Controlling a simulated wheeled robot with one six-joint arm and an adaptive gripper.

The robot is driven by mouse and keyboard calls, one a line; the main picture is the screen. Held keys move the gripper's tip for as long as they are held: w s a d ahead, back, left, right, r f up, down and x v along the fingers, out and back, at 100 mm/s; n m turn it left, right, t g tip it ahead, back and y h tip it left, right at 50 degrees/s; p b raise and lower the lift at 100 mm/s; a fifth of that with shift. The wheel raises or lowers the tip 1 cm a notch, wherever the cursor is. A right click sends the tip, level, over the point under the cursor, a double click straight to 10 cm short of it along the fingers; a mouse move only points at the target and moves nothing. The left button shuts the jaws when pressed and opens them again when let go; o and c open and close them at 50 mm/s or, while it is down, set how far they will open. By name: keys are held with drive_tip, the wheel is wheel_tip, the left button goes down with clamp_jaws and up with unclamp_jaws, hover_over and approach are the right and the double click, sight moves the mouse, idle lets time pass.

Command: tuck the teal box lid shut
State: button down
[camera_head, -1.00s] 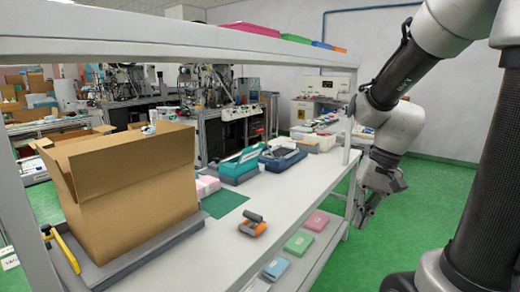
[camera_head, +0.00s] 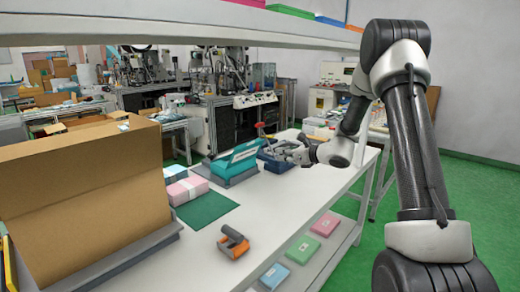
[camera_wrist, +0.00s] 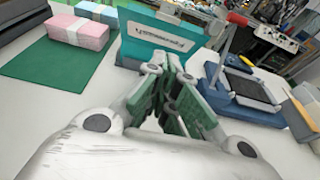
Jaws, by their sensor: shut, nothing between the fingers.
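The teal box (camera_head: 222,168) sits on a grey-blue base in the middle of the white table. Its lid (camera_head: 243,155) looks raised at a slant, with a white label strip on it. In the wrist view the teal lid panel (camera_wrist: 135,46) with its label faces me. My gripper (camera_head: 272,149) is shut and empty, just to the right of the teal box. In the wrist view its fingertips (camera_wrist: 174,62) overlap the lower edge of the teal panel. I cannot tell whether they touch it. The fingers hide part of the box.
A blue tray (camera_wrist: 240,88) with a dark insert lies right of my gripper. A large cardboard box (camera_head: 85,200), an orange-grey tool (camera_head: 233,243) and an overhead shelf (camera_head: 200,20) are nearby.

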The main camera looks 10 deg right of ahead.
drive_tip(key=shift+a+r+x, duration=0.15)
drive_tip(key=shift+r+x, duration=0.25)
drive_tip(key=shift+x, duration=1.7)
drive_tip(key=shift+a+r+x, duration=0.1)
drive_tip(key=shift+r+x, duration=0.35)
drive_tip(key=shift+x, duration=1.7)
drive_tip(key=shift+a+r+x, duration=0.15)
drive_tip(key=shift+r+x, duration=0.25)
drive_tip(key=shift+x, duration=1.7)
drive_tip(key=shift+w, duration=0.2)
